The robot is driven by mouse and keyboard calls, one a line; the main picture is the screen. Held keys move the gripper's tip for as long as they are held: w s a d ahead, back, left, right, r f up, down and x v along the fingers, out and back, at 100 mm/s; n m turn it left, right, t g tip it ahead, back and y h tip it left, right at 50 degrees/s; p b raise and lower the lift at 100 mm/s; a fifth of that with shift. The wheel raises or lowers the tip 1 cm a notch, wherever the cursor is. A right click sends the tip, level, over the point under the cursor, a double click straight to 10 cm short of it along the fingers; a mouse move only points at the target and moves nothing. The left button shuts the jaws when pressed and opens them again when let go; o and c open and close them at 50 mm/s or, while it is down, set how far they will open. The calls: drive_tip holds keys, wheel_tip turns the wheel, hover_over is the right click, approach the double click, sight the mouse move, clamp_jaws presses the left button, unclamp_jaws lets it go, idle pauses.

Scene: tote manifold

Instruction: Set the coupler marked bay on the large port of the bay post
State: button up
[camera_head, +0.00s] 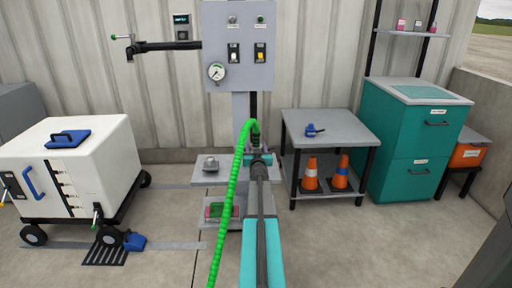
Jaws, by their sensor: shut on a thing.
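A grey post with a panel (214,70) stands at the back wall in the middle. The panel has a round gauge, two switches and two small knobs. My gripper (259,157) is in front of the post's column, below the panel. It is shut on the dark coupler (255,139) at the end of a green hose (232,190). The hose rises from the lower edge of the picture and bends over into the coupler. Any marking on the coupler is too small to read. The large port is not discernible; my arm, the hose and the coupler cover part of the post.
A white wheeled cart (95,170) stands left. A grey table (335,127) with a blue fitting (313,130) and orange cones below stands right, beside a teal cabinet (405,150). Low grey shelves (210,177) flank the post's lower part.

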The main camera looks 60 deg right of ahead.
drive_tip(key=shift+f+b, duration=1.2)
drive_tip(key=shift+f, duration=0.5)
drive_tip(key=o, duration=1.5)
drive_tip(key=shift+f, duration=0.15)
drive_tip(key=shift+s+a, duration=0.1)
drive_tip(key=shift+v, duration=1.55)
drive_tip(key=shift+p+v, duration=0.7)
drive_tip(key=shift+v, duration=4.55)
